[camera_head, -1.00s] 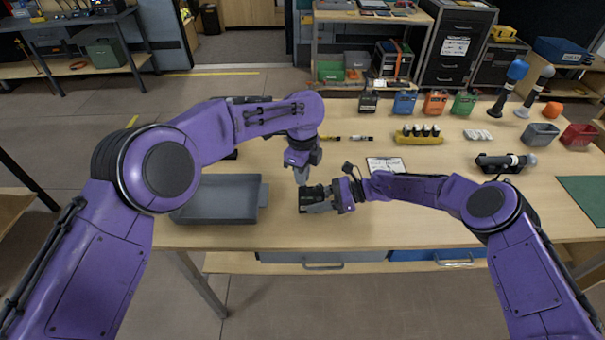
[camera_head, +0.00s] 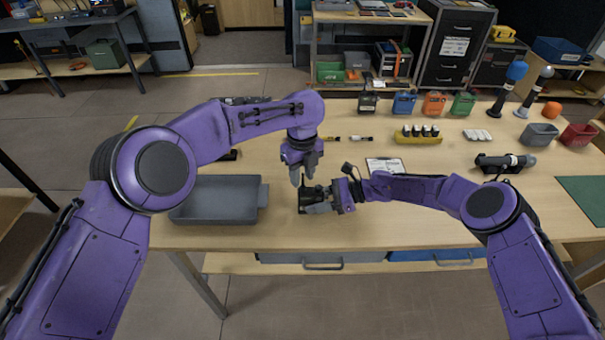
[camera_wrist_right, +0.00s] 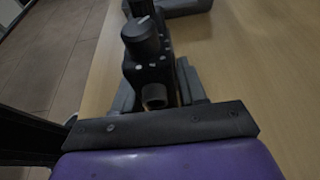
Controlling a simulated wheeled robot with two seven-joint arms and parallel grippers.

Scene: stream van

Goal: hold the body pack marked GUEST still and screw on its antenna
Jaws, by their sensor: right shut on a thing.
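A small black body pack (camera_head: 306,202) is just above or on the table near its front edge. It also shows in the right wrist view (camera_wrist_right: 150,70), with a round knob bearing a white mark. No GUEST marking is readable. My right gripper (camera_head: 318,207) is shut on the pack from the right; its grey fingers flank the pack in the wrist view (camera_wrist_right: 155,92). My left gripper (camera_head: 303,177) points down just above the pack, its fingers apart. A thin dark upright piece, probably the antenna (camera_head: 303,182), shows between the left fingers and the pack; whether it is seated I cannot tell.
A grey tray (camera_head: 176,213) lies to the left. A white card (camera_head: 385,165) lies behind my right wrist. Coloured packs (camera_head: 434,103), a yellow holder (camera_head: 418,139), microphones (camera_head: 509,88) and bins (camera_head: 541,134) stand at the back and right. The front-right tabletop is clear.

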